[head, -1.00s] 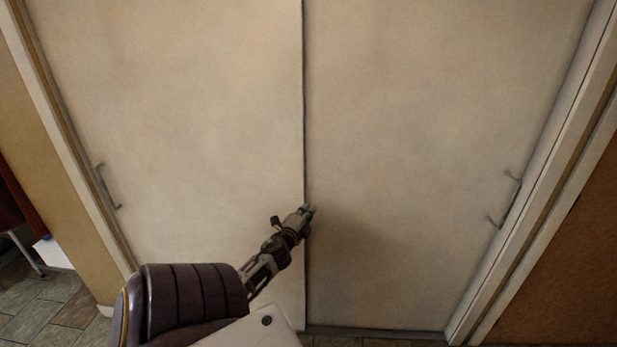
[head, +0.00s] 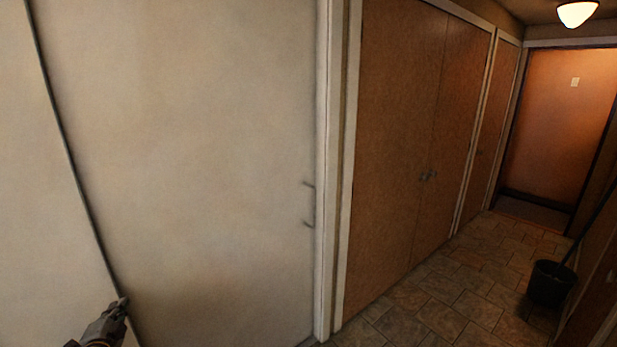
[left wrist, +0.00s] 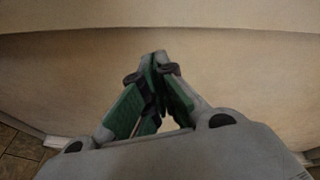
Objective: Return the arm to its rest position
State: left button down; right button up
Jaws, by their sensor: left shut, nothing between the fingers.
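My left gripper (head: 122,303) shows at the bottom left of the head view, in front of the pale sliding doors. In the left wrist view its green-padded fingers (left wrist: 157,62) meet at the tips, with nothing between them. It points at the pale door surface; whether it touches the door I cannot tell. Most of my left arm is out of the picture. My right gripper is not in view.
The pale sliding door (head: 200,150) has a metal handle (head: 309,204) near its right edge. To the right are brown double doors (head: 405,150), a tiled hallway floor (head: 450,290), a black bucket (head: 551,283) and an orange end door (head: 560,130). The hallway middle is clear.

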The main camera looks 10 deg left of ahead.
pick_arm(q)
jog(key=s+f+n+g+h, duration=0.1)
jog(key=s+f+n+g, duration=0.15)
jog(key=f, duration=0.75)
jog(key=s+f+n+g+h, duration=0.15)
jog(key=s+f, duration=0.25)
jog(key=f, duration=0.7)
jog(key=s+d+f+n+g+h, duration=0.1)
jog(key=s+d+f, duration=0.25)
jog(key=f, duration=0.35)
jog(key=s+d+f+g, duration=0.2)
jog(key=s+f, duration=0.3)
jog(key=f, duration=0.2)
jog(key=s+d+f+n+g+h, duration=0.1)
jog(key=s+d+f, duration=0.25)
jog(key=f, duration=0.45)
jog(key=s+d+f+g+h, duration=0.2)
jog(key=s+d+f+g, duration=0.1)
jog(key=s+d+f, duration=0.65)
jog(key=s+d+f+g+h, duration=0.2)
jog(key=s+d+f, duration=0.5)
jog(key=s+d, duration=0.55)
jog(key=s+d+f, duration=0.2)
jog(key=s+d, duration=0.1)
jog(key=d, duration=0.2)
jog(key=w+d+h, duration=0.1)
jog(key=w+d, duration=0.4)
jog(key=w, duration=0.1)
jog(key=shift+w+d, duration=0.3)
jog(key=shift+w, duration=0.1)
